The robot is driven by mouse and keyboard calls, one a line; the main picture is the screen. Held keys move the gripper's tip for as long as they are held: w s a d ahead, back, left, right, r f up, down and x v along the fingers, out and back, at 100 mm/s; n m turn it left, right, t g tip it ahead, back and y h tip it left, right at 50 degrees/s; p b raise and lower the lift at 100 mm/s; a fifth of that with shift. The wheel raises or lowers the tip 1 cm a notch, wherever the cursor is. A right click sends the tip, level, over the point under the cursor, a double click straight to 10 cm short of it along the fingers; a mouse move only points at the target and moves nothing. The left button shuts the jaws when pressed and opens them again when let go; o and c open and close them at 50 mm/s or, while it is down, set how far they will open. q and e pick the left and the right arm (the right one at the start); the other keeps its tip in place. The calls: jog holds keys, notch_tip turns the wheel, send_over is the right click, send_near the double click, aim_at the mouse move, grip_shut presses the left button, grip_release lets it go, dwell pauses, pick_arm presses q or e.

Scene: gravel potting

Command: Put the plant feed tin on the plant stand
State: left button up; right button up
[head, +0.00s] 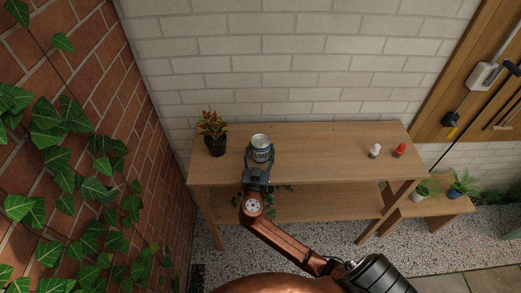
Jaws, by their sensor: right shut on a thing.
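My right gripper (258,168) is shut on a silver-topped tin (261,143) with a dark label; its small lettering is hard to read, so I cannot confirm that it is the plant feed tin. The tin is upright over the left part of a tall two-level wooden table (320,152). I cannot tell whether it touches the top. A low wooden stand (436,208) with potted plants stands right of the table. I cannot tell for sure which of the two is the plant stand. My left gripper is not in view.
A potted plant with reddish leaves (213,134) stands left of the tin. A white bottle (375,151) and a red bottle (399,151) stand at the table's right end. The tabletop between is clear. Green leaves hang below the tabletop near my arm. An ivy-covered brick wall (75,60) is at left.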

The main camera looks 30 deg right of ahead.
jog(key=o, duration=1.5)
jog(key=shift+r, duration=0.15)
jog(key=v, duration=1.2)
jog(key=shift+a, duration=0.1)
